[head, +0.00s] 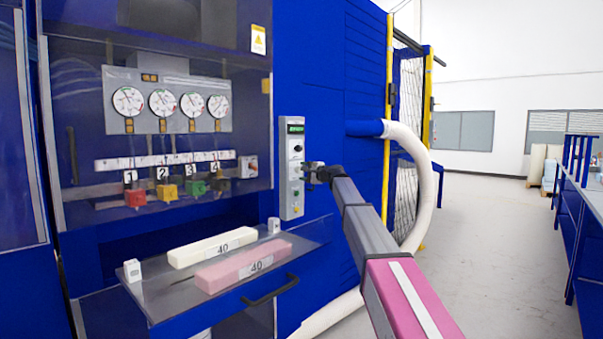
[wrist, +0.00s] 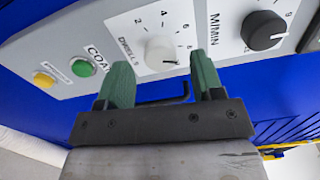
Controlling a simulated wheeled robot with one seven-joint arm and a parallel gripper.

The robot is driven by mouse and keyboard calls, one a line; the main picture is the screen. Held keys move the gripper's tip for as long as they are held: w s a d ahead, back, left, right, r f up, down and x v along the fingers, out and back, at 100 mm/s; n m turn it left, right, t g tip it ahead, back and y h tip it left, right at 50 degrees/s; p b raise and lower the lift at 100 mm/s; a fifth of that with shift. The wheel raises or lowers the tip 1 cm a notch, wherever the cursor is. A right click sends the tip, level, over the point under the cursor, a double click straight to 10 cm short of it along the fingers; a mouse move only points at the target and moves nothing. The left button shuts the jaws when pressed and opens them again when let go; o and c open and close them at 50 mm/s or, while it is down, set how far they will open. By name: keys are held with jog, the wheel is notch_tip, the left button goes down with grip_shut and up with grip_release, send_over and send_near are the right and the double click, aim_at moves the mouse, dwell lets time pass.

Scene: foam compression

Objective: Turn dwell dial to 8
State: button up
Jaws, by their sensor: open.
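The white dwell dial (wrist: 160,50) sits on the grey control panel (wrist: 105,30) in the wrist view, under a printed scale with the label DWELL S. A small dark mark shows on the dial's lower right side, close to the right finger; its exact reading is hard to tell. My gripper (wrist: 158,70) is open, with one green finger on each side of the dial. I cannot tell whether either finger touches it. In the head view my gripper (head: 314,172) is at the panel (head: 291,205), and the dwell dial cannot be made out there.
A black M/MIN knob (wrist: 263,30) is right of the dwell dial in the wrist view. A green button (wrist: 83,67) and a yellow button (wrist: 43,79) lie to the left. White (head: 205,250) and pink (head: 243,267) foam blocks lie on the shelf below the panel.

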jog(key=v, duration=0.8)
jog(key=shift+s+d, duration=0.2)
